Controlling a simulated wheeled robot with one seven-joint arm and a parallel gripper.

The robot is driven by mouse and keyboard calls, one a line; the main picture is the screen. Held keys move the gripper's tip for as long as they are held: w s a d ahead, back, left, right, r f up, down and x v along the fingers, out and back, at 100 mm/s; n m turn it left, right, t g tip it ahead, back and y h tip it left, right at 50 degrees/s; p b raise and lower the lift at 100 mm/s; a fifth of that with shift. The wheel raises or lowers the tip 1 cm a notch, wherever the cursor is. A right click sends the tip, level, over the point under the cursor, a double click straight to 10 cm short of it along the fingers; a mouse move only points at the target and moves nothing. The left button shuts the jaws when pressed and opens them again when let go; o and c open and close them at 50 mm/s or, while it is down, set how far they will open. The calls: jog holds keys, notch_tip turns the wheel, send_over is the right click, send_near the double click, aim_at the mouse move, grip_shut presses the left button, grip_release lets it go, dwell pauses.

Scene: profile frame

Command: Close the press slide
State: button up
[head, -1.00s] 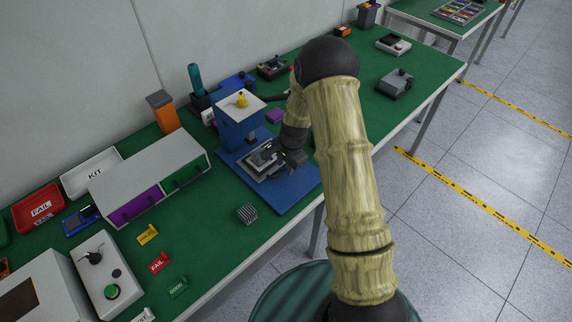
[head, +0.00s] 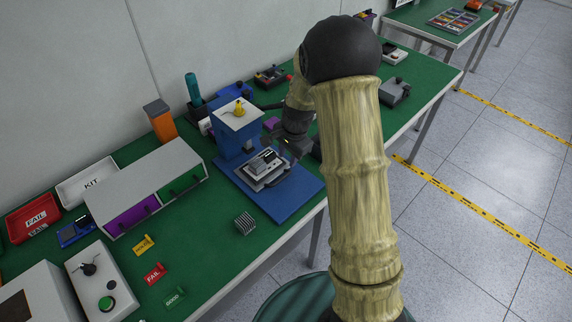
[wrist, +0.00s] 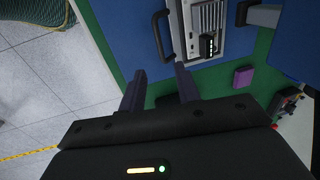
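The blue press (head: 232,141) stands on the green bench with a yellow knob on its pale top. Its grey slide (head: 262,167) lies on the blue base plate (head: 290,195), at least partly out in front of the press body. The slide (wrist: 208,18) also shows at the top of the wrist view, carrying a small dark part, with a black bar handle (wrist: 161,36) on its left side. My gripper (wrist: 160,84) is open and empty, its two fingers apart and clear of the handle. In the head view my gripper (head: 297,148) is just right of the slide, partly hidden by my arm.
A small finned metal block (head: 245,222) sits left of the base plate. A purple block (wrist: 243,77) lies beside the press. A grey cabinet with purple and green drawers (head: 150,185) stands to the left. The bench front between them is mostly clear.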

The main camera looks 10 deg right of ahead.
jog(key=shift+s+d+r, duration=0.1)
jog(key=shift+r, duration=0.65)
jog(key=s+r+n, duration=0.2)
jog(key=s+n, duration=0.2)
jog(key=s, duration=0.3)
jog(key=s+r+n, duration=0.3)
jog(key=s, duration=0.4)
jog(key=s+r+n+h, duration=0.1)
jog(key=s+r+n, duration=0.1)
jog(key=s+n, duration=0.2)
jog(key=s, duration=0.2)
jog(key=shift+s+d+r+n+t, duration=0.2)
jog(key=shift+s+r+n+t, duration=0.1)
jog(key=shift+s+t, duration=0.1)
jog(key=shift+s, duration=0.1)
